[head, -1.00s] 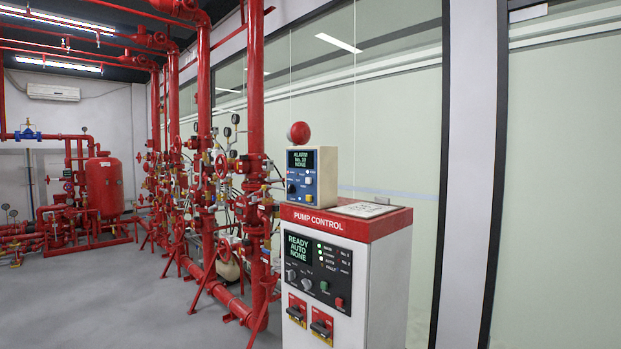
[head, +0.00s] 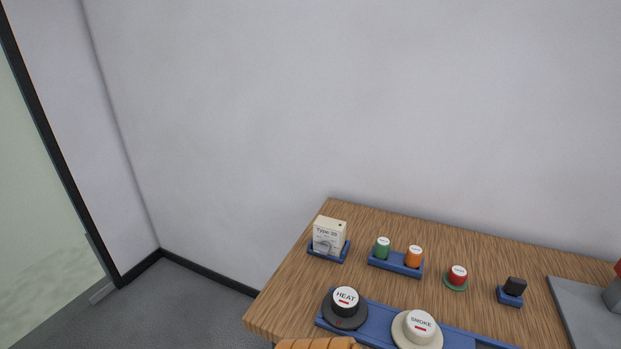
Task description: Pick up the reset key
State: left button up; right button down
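I cannot tell for certain which object is the reset key. A small black piece (head: 515,286) stands upright in a small blue holder (head: 510,299) on the right part of the wooden table and may be it. Neither of my grippers shows in the head view.
The wooden table (head: 290,285) stands against a white wall. It bears a "Type 20" box (head: 329,234), a green capped piece (head: 382,248), an orange one (head: 414,257), a red one (head: 457,275), a HEAT detector (head: 345,310), a SMOKE detector (head: 418,328) and a grey plate (head: 585,315).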

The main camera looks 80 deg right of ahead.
aim_at(514, 286)
jog(key=k+z, duration=0.1)
jog(key=z, duration=3.9)
